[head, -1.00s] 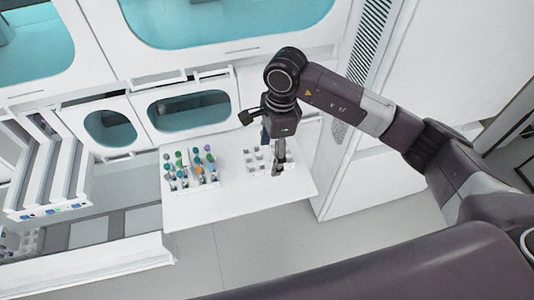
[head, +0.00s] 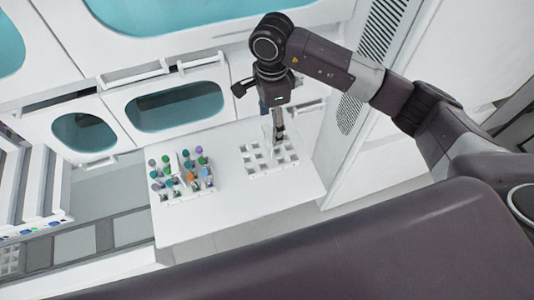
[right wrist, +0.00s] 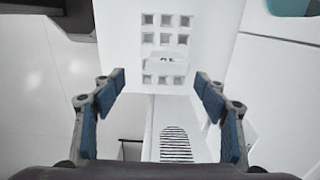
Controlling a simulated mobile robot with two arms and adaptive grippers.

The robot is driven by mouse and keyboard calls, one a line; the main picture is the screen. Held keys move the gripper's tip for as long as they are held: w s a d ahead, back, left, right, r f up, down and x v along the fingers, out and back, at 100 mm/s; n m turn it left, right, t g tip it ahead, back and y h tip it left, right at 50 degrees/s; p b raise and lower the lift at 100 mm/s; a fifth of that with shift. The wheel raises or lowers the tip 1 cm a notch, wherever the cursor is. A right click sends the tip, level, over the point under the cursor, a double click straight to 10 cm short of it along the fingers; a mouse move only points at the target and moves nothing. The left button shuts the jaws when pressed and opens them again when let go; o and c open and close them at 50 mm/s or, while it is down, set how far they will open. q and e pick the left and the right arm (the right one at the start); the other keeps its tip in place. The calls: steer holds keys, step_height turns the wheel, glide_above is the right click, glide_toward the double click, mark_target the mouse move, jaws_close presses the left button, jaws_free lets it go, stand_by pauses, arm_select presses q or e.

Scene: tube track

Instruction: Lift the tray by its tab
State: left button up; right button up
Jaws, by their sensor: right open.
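An empty white tray (head: 257,162) with a grid of square holes lies on the right part of a white table. An upright white tab (head: 267,132) rises from it, partly hidden by the right gripper. My right gripper (head: 280,140) points down at the tray's right side, close to the tab. In the right wrist view the open jaws (right wrist: 160,82) have nothing between their pads. The tray (right wrist: 152,38) lies beyond the fingertips, with the tab (right wrist: 164,62) seen end-on near its middle. My left gripper is not in view.
A white rack (head: 187,195) with several colour-capped tubes stands on the table's left part. Bare table (head: 235,205) lies between and in front. A white wall with teal windows (head: 175,107) stands behind; a vented panel (head: 350,110) is at the right.

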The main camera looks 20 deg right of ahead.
mark_target(270, 135)
step_height(270, 135, down, 4)
steer(key=b, duration=0.2)
steer(key=shift+w+r+b, duration=0.1)
steer(key=shift+r+b, duration=0.15)
steer(key=shift+b, duration=0.1)
steer(key=shift+w+f+b, duration=0.1)
steer(key=shift+f+b, duration=0.55)
steer(key=shift+f, duration=0.65)
steer(key=shift+f+p, duration=0.4)
steer(key=shift+f, duration=0.1)
steer(key=f, duration=0.1)
steer(key=f+p, duration=0.1)
steer(key=f, duration=0.1)
steer(key=f+p, duration=0.1)
steer(key=f, duration=0.1)
steer(key=shift+w+a, duration=0.1)
steer(key=shift+w, duration=0.25)
steer(key=shift+f, duration=0.3)
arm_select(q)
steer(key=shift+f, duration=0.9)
arm_select(e)
steer(key=c, duration=1.3)
steer(key=shift+r, duration=0.1)
steer(key=shift+c, duration=0.2)
